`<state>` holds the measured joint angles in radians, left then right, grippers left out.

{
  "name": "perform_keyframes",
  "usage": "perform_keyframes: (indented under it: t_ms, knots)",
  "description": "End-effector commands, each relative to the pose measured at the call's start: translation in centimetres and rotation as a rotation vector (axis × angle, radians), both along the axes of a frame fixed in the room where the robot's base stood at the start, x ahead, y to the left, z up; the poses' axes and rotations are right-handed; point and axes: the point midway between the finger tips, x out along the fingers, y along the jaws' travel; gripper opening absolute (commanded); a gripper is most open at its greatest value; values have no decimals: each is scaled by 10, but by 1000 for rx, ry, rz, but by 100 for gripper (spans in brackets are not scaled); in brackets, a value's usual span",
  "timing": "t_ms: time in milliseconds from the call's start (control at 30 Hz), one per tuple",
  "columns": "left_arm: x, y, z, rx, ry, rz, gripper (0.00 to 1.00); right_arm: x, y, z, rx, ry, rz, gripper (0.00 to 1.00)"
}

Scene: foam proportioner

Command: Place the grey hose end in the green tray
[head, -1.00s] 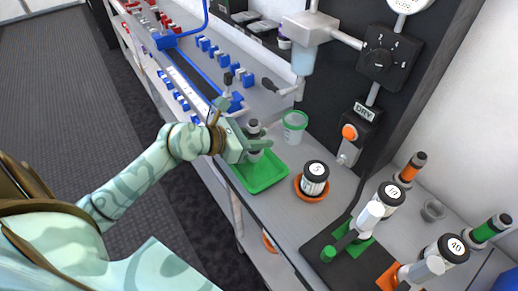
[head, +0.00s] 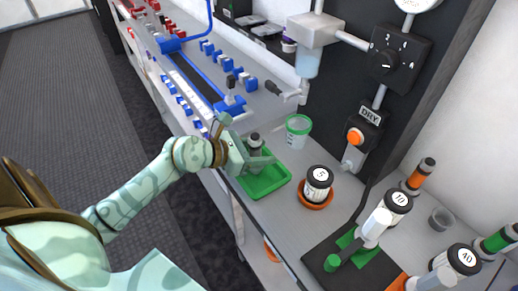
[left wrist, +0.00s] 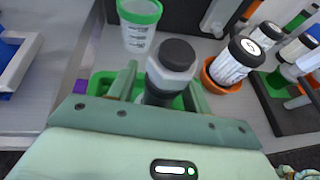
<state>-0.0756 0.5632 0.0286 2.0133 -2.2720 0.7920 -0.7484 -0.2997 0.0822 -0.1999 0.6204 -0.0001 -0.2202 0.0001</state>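The grey hose end (head: 256,146), a grey cylinder with a dark cap, stands upright in the green tray (head: 262,189). In the left wrist view the hose end (left wrist: 172,68) is between the fingers of my left gripper (left wrist: 160,92), with a gap beside the left finger. The left gripper (head: 253,160) is open around it, low over the tray. The base of the hose end is hidden by the fingers and the gripper body. The tray also shows in the left wrist view (left wrist: 103,85). My right gripper is not in view.
A clear cup with a green rim (head: 298,131) stands behind the tray. A bottle marked 5 (head: 318,183) stands in an orange dish to its right. A black mat (head: 338,254) holds more bottles. The bench's front edge runs close to the tray.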

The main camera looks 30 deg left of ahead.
Motion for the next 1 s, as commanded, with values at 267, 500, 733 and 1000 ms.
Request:
perform_keyframes:
  t_ms: [267, 500, 733, 1000]
  knots:
    - [-25, 15, 15, 4, 1, -1, 49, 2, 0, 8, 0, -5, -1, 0]
    - [-70, 42, 36, 2, 3, 0, 49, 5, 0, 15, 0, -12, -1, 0]
    - [-93, 56, 47, 1, 1, 0, 49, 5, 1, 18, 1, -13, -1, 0]
    - [-95, 58, 47, -7, 3, 4, 49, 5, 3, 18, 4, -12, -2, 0]
